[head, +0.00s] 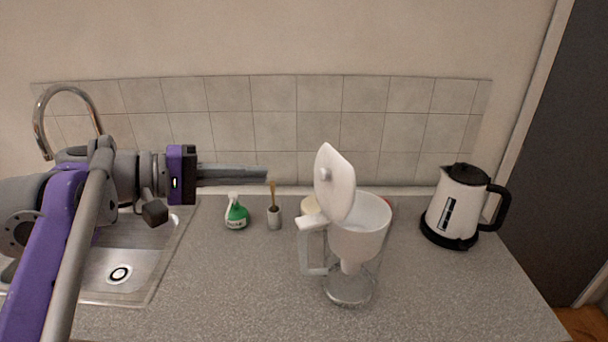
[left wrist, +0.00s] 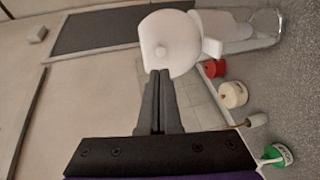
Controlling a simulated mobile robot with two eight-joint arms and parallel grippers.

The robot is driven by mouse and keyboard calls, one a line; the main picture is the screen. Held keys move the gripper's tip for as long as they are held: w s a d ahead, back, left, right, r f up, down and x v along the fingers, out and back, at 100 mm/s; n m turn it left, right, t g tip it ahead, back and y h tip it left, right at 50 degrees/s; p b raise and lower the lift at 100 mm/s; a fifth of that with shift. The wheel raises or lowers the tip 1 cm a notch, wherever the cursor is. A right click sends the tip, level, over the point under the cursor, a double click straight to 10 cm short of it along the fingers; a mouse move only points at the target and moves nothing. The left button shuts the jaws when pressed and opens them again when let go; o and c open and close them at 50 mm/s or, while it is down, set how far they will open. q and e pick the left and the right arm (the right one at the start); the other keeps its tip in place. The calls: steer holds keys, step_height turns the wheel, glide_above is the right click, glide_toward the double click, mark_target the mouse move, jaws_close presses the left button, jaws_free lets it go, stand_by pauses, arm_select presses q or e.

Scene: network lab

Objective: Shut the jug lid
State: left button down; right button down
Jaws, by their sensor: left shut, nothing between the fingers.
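The white jug (head: 362,228) stands upright on the counter with its handle to the left. Its lid (head: 336,181) is raised and tilted up at the jug's left side, with a small knob on the face turned to me. My left gripper (head: 266,173) is shut and empty, level with the lid and to its left, with a gap showing between them in the head view. In the left wrist view the lid (left wrist: 167,38) is just beyond the shut fingertips (left wrist: 160,74); contact cannot be told there. The jug body (left wrist: 228,26) is behind it. My right gripper is out of view.
A black and white kettle (head: 458,207) stands at the right. A green bottle (head: 237,215) and a brush in a cup (head: 274,217) stand by the wall. A cream jar (head: 310,206) is partly hidden behind the jug. A sink (head: 136,262) is at the left. The front counter is clear.

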mark_target(321, 173)
arm_select(q)
steer(key=x, duration=0.9)
steer(key=shift+w+d+f, duration=0.1)
steer(key=shift+w+d, duration=0.05)
steer(key=shift+d, duration=0.1)
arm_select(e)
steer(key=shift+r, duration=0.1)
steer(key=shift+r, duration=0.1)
